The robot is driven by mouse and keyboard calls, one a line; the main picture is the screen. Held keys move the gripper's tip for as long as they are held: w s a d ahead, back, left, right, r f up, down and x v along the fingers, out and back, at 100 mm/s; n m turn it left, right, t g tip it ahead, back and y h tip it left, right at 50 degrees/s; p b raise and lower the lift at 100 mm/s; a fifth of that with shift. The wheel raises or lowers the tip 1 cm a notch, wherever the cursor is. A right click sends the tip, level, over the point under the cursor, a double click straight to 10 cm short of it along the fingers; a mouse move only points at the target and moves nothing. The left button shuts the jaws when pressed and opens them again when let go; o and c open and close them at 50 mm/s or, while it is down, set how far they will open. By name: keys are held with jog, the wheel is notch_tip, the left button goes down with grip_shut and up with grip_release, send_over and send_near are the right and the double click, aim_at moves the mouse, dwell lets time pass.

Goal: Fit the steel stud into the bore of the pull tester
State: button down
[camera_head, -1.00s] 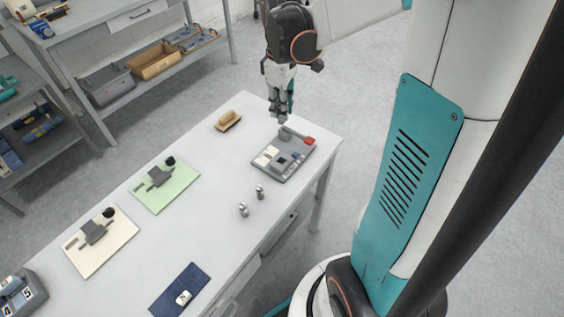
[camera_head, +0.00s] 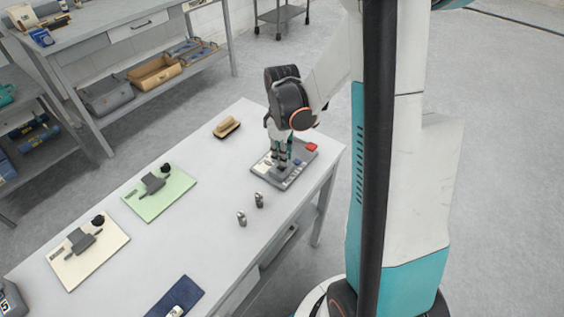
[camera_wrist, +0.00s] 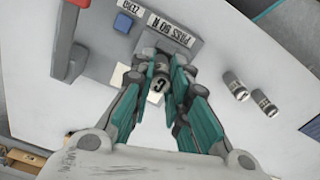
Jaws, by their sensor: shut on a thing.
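The pull tester (camera_head: 300,164) is a grey plate near the table's far right corner, with a red-tipped lever, white labels and a blue button; it also shows in the wrist view (camera_wrist: 100,62). My gripper (camera_head: 281,163) points down over the middle of the tester. In the wrist view my gripper (camera_wrist: 158,82) is shut on a grey steel stud (camera_wrist: 157,86) whose top bears a letter that looks like C. The fingers hide the stud's lower end and the bore, so I cannot tell whether the stud is in the bore.
A wooden-backed brush (camera_head: 227,127), a green mat (camera_head: 176,197) and a cream mat (camera_head: 68,270) with dark fixtures, and a blue mat (camera_head: 192,291) lie to the left.

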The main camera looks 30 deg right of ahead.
jog(key=shift+f+b, duration=0.45)
jog(key=shift+f, duration=1.05)
jog(key=shift+f, duration=0.2)
jog(key=c, duration=1.6)
grip_release()
jog(key=shift+r, duration=0.1)
jog(key=shift+o, duration=0.2)
notch_tip(320, 180, up, 12)
jog(key=p, duration=0.4)
jog(key=shift+f, duration=0.2)
jog(key=shift+r, duration=0.35)
jog(key=shift+w, duration=0.1)
